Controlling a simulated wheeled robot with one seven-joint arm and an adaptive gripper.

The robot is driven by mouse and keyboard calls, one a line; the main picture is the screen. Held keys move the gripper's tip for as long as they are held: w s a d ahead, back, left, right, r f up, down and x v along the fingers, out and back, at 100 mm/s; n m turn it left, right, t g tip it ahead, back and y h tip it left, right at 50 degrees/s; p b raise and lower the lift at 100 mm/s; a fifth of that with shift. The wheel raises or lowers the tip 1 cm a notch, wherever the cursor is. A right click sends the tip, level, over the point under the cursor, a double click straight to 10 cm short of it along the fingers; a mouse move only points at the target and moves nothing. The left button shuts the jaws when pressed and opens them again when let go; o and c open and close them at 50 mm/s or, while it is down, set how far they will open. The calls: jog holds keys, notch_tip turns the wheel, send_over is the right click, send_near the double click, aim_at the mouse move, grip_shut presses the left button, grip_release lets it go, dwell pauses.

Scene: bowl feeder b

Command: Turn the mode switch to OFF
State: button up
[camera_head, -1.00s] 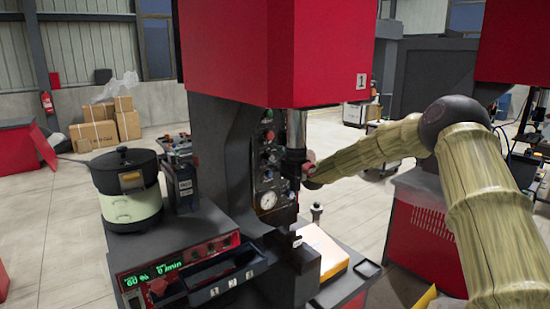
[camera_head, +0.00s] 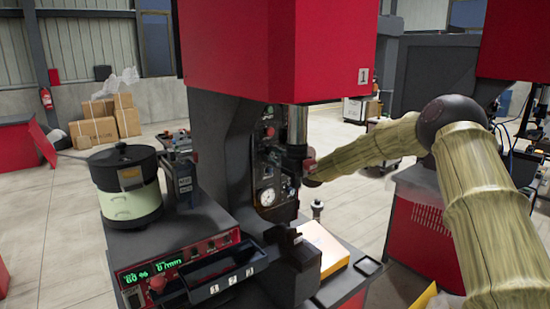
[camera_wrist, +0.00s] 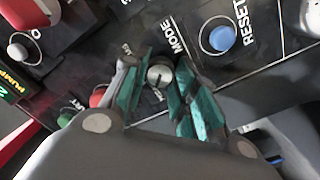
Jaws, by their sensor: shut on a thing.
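The mode switch (camera_wrist: 160,76) is a small silver knob with a dark pointer line, on a dark panel below the word MODE in the wrist view. My gripper (camera_wrist: 158,92) has its teal fingers on both sides of the knob and is shut on it. Small position labels around the knob are largely covered by the fingers, so I cannot read its setting. In the head view my gripper (camera_head: 280,160) is at the dark panel of the press column, and the switch is too small or hidden to make out.
Close to the switch are a blue RESET button (camera_wrist: 221,38), a red button (camera_wrist: 98,97), a green button (camera_wrist: 65,118) and a silver knob (camera_wrist: 20,48). A pressure gauge (camera_head: 267,197) sits low on the panel. The red press head (camera_head: 270,50) overhangs the arm. A bowl feeder (camera_head: 128,190) stands left.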

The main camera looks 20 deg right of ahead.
jog(key=m+b, duration=0.2)
jog(key=m, duration=0.1)
jog(key=shift+w+r, duration=0.1)
jog(key=shift+r, duration=0.1)
jog(key=shift+w+r+m+b, duration=0.15)
jog(key=shift+m+b, duration=0.25)
jog(key=shift+m, duration=0.9)
jog(key=shift+s+r+m+b, duration=0.1)
jog(key=shift+m+b, duration=0.3)
jog(key=shift+m, duration=0.9)
jog(key=shift+d, duration=0.1)
jog(key=o, duration=1.1)
jog(key=shift+w+f, duration=0.1)
jog(key=shift+c, duration=0.2)
jog(key=shift+f, duration=0.15)
jog(key=shift+s+d, duration=0.2)
jog(key=shift+s, duration=0.5)
jog(key=v, duration=1)
jog(key=shift+s+d, duration=0.2)
jog(key=shift+d, duration=0.05)
